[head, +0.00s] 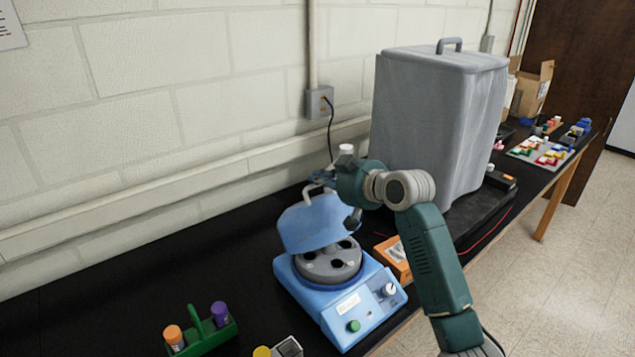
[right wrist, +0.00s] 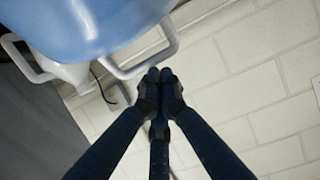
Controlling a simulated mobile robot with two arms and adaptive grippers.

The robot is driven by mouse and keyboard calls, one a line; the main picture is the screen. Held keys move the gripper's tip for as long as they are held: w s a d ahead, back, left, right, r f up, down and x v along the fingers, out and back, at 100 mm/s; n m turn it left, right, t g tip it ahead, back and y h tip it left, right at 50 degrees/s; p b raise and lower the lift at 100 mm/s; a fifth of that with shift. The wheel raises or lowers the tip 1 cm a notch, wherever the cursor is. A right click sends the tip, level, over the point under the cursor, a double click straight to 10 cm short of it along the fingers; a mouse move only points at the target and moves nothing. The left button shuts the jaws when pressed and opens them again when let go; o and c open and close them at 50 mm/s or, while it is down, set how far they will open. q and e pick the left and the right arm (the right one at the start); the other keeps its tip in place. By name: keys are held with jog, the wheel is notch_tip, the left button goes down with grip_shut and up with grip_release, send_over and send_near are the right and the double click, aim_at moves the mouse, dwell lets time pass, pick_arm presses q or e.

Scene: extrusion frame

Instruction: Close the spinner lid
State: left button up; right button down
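The blue spinner (head: 345,296) stands on the black bench with its blue lid (head: 312,224) raised and tilted open. The grey rotor (head: 332,264) with dark holes shows beneath the lid. The lid's pale handle (right wrist: 142,68) shows in the right wrist view, beside the fingertips. My right gripper (head: 322,181) is at the top of the lid, by the handle. In the right wrist view its fingers (right wrist: 160,76) are together, with their tips just short of or touching the handle bar; no grip around it shows. My left gripper is out of view.
A large grey covered box (head: 438,120) stands right of the spinner, behind my right arm. A green rack (head: 205,332) with orange- and purple-capped tubes is at the front left. An orange box (head: 393,258) lies beside the spinner.

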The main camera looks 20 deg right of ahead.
aim_at(337, 210)
jog(key=shift+s+d+f+t+b, duration=0.2)
jog(key=shift+s+f+t+b, duration=0.15)
jog(key=shift+b, duration=0.4)
jog(key=s+d+f+t+b, duration=0.1)
jog(key=s+b, duration=0.1)
jog(key=b, duration=0.2)
jog(key=s+d+f+t+b, duration=0.1)
jog(key=s+f+b, duration=0.1)
jog(key=s+b, duration=0.1)
jog(key=s+f+t+y+b, duration=0.1)
jog(key=s+f+b, duration=0.1)
jog(key=b, duration=0.3)
jog(key=shift+s+d+f+b, duration=0.1)
jog(key=shift+s+d+b, duration=0.2)
jog(key=shift+s+d, duration=0.1)
jog(key=shift+s+d+f+t+y+b, duration=0.15)
jog(key=shift+s+b, duration=0.1)
jog(key=shift+b, duration=0.25)
jog(key=shift+s+f+t+y+b, duration=0.15)
jog(key=shift+s+b, duration=0.1)
jog(key=shift+b, duration=0.25)
jog(key=shift+r, duration=0.15)
